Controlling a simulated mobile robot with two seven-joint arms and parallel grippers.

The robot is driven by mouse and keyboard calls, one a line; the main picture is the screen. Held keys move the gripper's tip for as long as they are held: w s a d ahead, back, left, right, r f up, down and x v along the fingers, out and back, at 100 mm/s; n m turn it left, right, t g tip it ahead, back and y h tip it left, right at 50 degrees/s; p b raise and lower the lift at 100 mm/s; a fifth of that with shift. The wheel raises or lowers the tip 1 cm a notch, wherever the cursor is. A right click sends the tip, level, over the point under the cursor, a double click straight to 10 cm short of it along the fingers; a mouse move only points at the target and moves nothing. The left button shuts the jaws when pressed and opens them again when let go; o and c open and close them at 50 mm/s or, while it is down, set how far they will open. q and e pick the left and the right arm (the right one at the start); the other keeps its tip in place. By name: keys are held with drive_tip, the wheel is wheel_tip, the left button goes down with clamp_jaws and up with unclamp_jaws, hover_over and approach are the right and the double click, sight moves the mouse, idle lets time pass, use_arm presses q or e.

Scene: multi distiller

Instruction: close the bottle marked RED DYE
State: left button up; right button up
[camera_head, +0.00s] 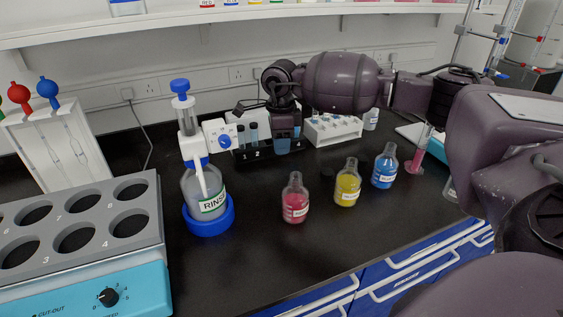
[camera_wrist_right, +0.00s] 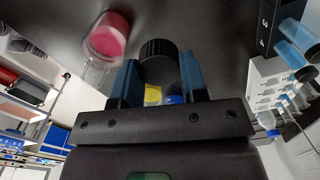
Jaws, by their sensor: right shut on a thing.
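The bottle with red-pink liquid (camera_head: 295,205) stands upright on the black bench. Its glass neck shows with no cap on it, and its label is too small to read. It also shows in the right wrist view (camera_wrist_right: 106,38), at the upper left. My right gripper (camera_head: 284,146) is above the bench, behind and slightly left of that bottle, apart from it. In the right wrist view its blue fingers are shut on a black ridged cap (camera_wrist_right: 158,50). The held cap cannot be made out in the head view. My left gripper is not in view.
Yellow (camera_head: 347,188) and blue (camera_head: 385,170) bottles stand to the right. The RINSE bottle (camera_head: 206,190) and a block with round holes (camera_head: 101,199) are left. Racks stand behind. The bench front is clear.

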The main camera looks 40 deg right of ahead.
wheel_tip(320, 180, up, 6)
drive_tip(key=shift+r, duration=0.15)
idle(0.5)
